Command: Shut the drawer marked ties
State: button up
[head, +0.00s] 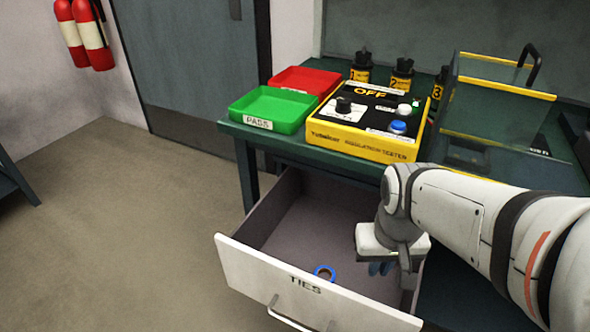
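The drawer marked TIES (310,284) is pulled well out from under the green workbench, its inside showing. Its white front faces lower left and carries a metal bar handle (288,316). A blue ring (324,272) lies inside, close behind the front panel. My gripper (382,267) is over the right part of the drawer, behind the front panel and apart from the handle. My wrist hides most of its fingers, so I cannot see whether they are open. Something dark blue shows at the fingers and I cannot tell what it is.
The bench (352,167) bears a yellow tester (360,145), a green PASS tray (258,124), a red tray (325,77), several black numbered items and a clear hinged cover (490,110). Fire extinguishers (88,38) hang at upper left. The floor left of the drawer is clear.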

aim_at(306, 220)
jog(key=z, duration=0.1)
jog(key=k, duration=1.5)
jog(key=u, duration=0.35)
jog(key=i, duration=1.05)
jog(key=u, duration=0.05)
